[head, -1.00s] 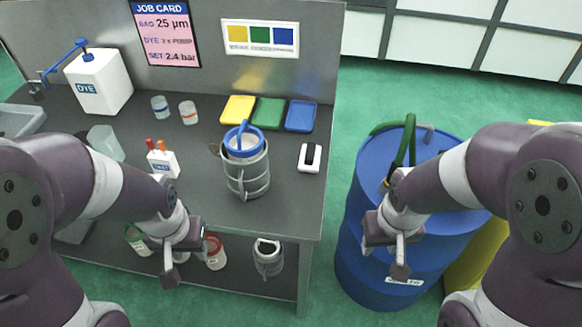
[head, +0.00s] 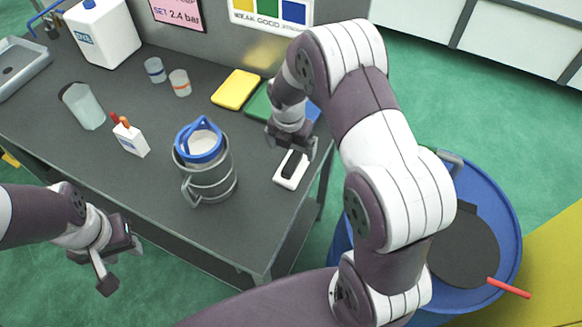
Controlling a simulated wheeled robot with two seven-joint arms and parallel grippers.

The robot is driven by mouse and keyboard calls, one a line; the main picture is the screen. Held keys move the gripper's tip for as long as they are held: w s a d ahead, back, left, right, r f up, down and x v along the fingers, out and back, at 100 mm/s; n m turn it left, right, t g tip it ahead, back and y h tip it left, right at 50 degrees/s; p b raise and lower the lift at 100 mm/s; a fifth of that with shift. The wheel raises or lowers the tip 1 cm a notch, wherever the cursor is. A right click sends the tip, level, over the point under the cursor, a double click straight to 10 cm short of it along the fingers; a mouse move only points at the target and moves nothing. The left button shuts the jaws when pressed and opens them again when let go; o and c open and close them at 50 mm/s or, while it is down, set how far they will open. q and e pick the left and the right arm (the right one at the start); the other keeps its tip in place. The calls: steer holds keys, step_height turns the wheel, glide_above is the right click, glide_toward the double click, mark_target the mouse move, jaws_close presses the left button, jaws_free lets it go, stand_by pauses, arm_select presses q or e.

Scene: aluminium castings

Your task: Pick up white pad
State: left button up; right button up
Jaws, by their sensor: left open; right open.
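The white pad (head: 283,181) is a small white block with a dark piece on its top. It lies on the grey table near the right edge. My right gripper (head: 291,151) is open just above the pad's far end, pointing down. The fingers overlap the pad's upper edge in the picture, and I cannot tell whether they touch it. My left gripper (head: 112,268) is open and empty, off the table's front edge at lower left.
A grey metal pot (head: 211,182) with a blue-rimmed jug inside stands left of the pad. A blue drum (head: 497,190) stands right of the table.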

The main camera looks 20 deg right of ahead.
mark_target(291, 162)
steer(key=f, duration=0.3)
steer(key=f+p, duration=0.1)
steer(key=f, duration=0.5)
steer(key=shift+w+d+f, duration=0.2)
steer(key=shift+w, duration=0.2)
steer(key=shift+s+r, duration=0.1)
steer(key=shift+c, duration=1.2)
steer(key=c, duration=0.9)
